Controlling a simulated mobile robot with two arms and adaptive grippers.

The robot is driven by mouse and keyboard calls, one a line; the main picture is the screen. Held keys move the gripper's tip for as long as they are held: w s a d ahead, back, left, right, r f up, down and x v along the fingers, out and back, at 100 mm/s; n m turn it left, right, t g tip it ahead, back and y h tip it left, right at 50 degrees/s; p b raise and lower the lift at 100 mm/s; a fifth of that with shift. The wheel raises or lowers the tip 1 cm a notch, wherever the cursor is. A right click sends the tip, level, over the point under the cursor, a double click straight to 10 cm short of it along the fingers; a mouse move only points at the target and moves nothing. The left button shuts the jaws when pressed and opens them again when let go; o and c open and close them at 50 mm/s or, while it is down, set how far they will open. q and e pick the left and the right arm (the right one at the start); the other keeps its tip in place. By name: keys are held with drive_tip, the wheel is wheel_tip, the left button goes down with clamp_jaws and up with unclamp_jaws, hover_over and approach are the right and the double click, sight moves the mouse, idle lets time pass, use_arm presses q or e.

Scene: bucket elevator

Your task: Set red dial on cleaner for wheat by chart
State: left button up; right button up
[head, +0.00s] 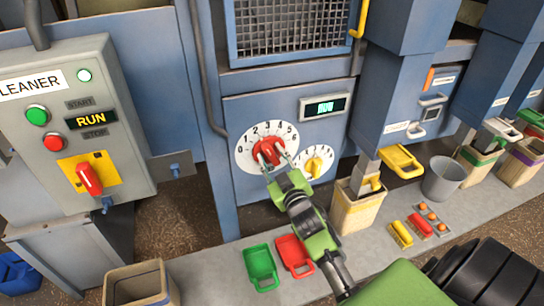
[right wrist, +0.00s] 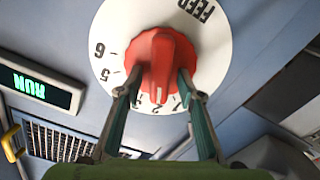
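The red dial (head: 268,152) sits on a round white scale on the blue cleaner panel. In the right wrist view the red dial (right wrist: 160,62) fills the middle, with the word FEED above it. Its white mark points down at the low numbers, around 2 to 3. My right gripper (head: 274,158) has its fingers on both sides of the dial's raised grip. My left gripper is out of view.
A yellow dial (head: 314,166) is just right of the red one, below a green display (head: 325,106). A control box (head: 75,130) with a red switch stands left. Red (head: 294,255) and green (head: 261,266) scoops, bins and a grey bucket (head: 442,178) line the ledge.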

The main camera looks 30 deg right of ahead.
drive_tip(key=v, duration=1.2)
idle(0.4)
